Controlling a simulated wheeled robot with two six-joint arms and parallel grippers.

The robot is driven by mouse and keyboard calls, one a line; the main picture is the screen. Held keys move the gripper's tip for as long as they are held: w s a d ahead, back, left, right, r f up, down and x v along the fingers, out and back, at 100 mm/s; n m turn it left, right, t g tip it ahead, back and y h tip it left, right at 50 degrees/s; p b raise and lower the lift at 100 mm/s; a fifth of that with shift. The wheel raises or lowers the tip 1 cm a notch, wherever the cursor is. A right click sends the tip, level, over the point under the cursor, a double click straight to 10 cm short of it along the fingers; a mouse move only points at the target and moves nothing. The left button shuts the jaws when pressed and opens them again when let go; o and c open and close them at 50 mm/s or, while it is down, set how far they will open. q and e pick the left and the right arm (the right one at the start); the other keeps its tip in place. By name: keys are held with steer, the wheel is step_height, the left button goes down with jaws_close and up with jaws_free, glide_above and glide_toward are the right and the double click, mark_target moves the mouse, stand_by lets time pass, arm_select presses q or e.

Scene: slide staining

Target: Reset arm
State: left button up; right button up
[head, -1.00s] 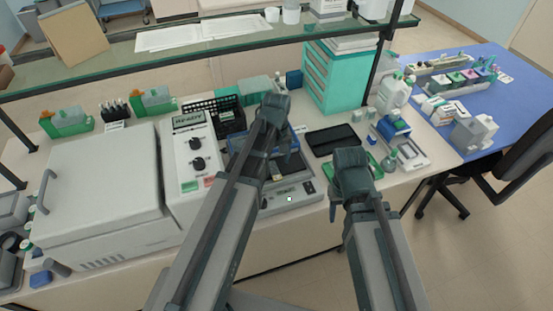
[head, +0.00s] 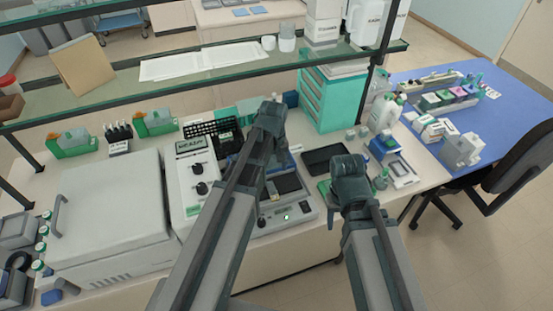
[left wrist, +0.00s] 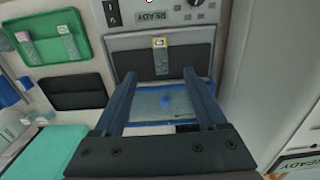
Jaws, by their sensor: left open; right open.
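Beyond the fingers a labelled slide (left wrist: 160,56) lies on the instrument's dark plate. A blue patch on a pale surface (left wrist: 165,103) shows between the fingers. My right gripper (head: 348,165) is raised near the bench's front edge; its fingertips are hard to make out. A green tray with slides (left wrist: 87,40) is at the upper left of the wrist view.
A large white box-shaped machine (head: 110,210) stands at the left of the bench. A glass shelf (head: 220,65) spans above the bench. A teal drawer cabinet (head: 335,98) and white bottle (head: 385,112) stand at the right. A black chair (head: 520,160) is by the blue table (head: 415,85).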

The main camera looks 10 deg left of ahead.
arm_select(q)
steer(key=s+d+f+m+b, duration=0.5)
steer(key=s, duration=0.2)
steer(key=s+d+f+m+y+b, duration=0.1)
steer(key=s+d+f+m+b, duration=0.4)
steer(key=s, duration=0.2)
steer(key=shift+s+d+f+m, duration=0.15)
steer(key=shift+s+d+m, duration=0.15)
steer(key=shift+s+d, duration=0.05)
